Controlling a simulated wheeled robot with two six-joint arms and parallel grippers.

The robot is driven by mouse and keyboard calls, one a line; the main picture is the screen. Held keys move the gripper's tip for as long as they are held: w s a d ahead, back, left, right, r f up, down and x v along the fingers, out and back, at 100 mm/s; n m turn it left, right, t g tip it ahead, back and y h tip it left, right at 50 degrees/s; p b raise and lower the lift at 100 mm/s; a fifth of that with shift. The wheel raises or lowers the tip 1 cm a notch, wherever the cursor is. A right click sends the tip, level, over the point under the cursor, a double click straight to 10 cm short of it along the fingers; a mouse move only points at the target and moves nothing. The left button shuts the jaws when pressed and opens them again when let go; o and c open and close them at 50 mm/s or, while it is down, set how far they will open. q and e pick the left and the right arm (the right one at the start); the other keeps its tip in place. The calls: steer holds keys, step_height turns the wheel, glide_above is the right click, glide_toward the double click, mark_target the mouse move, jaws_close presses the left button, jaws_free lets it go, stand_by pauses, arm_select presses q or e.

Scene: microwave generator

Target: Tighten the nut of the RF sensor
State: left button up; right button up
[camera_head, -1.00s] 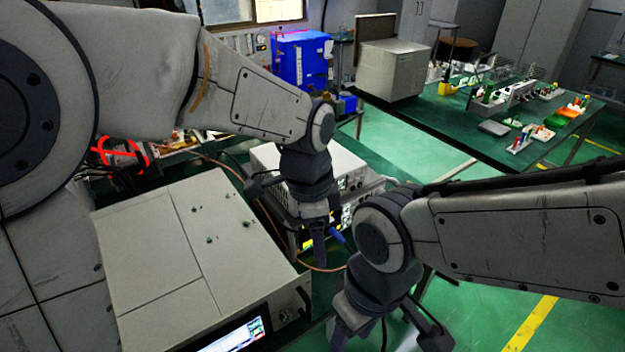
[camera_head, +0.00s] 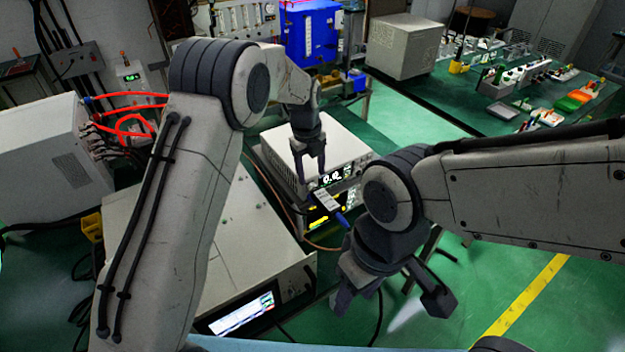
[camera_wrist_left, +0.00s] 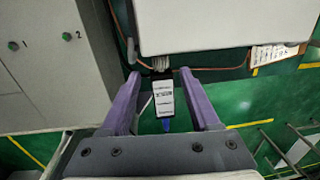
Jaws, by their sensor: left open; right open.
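The RF sensor (camera_head: 327,200) is a small dark block with a white label, at the front of a white instrument (camera_head: 310,155). In the left wrist view the RF sensor (camera_wrist_left: 164,99) is between my purple-looking fingers, with gaps on both sides. A blue cable end (camera_wrist_left: 167,125) leaves its near end. The small metallic nut (camera_wrist_left: 160,65) appears at its far end, by the instrument's edge; its details are too small to tell. My left gripper (camera_head: 310,171) is open, pointing down near the instrument's front; it also shows in the left wrist view (camera_wrist_left: 161,76). My right gripper (camera_head: 388,300) is open and empty, lower right.
A larger white unit with a lit screen (camera_head: 240,313) stands at the lower left. A thin brown cable (camera_head: 268,185) runs between the two instruments. A table with several small parts (camera_head: 470,115) is at the back right. Green floor (camera_head: 500,285) is open at right.

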mark_target(315, 185)
arm_select(q)
steer(key=shift+w+d+f+p, duration=0.1)
steer(key=shift+f+p, duration=0.2)
steer(key=shift+f, duration=0.9)
steer(key=shift+w+d+f+p, duration=0.1)
steer(key=shift+f+p, duration=0.15)
steer(key=shift+f, duration=0.95)
jaws_close()
steer(key=shift+d+r+g+y+p, duration=0.15)
steer(key=shift+g+y+p, duration=0.2)
steer(key=shift+p, duration=0.3)
steer(key=shift+w+d+g+y+p, duration=0.1)
steer(key=shift+g+y+p, duration=0.3)
steer(key=shift+y, duration=0.25)
steer(key=shift+w+d+f+g+y, duration=0.1)
steer(key=shift+f+g+y, duration=0.2)
steer(key=shift+g+y, duration=0.25)
steer(key=shift+w+f+y+b, duration=0.1)
steer(key=shift+y+b, duration=0.45)
steer(key=shift+b, duration=0.1)
steer(key=shift+g, duration=0.4)
steer(key=shift+r, duration=0.2)
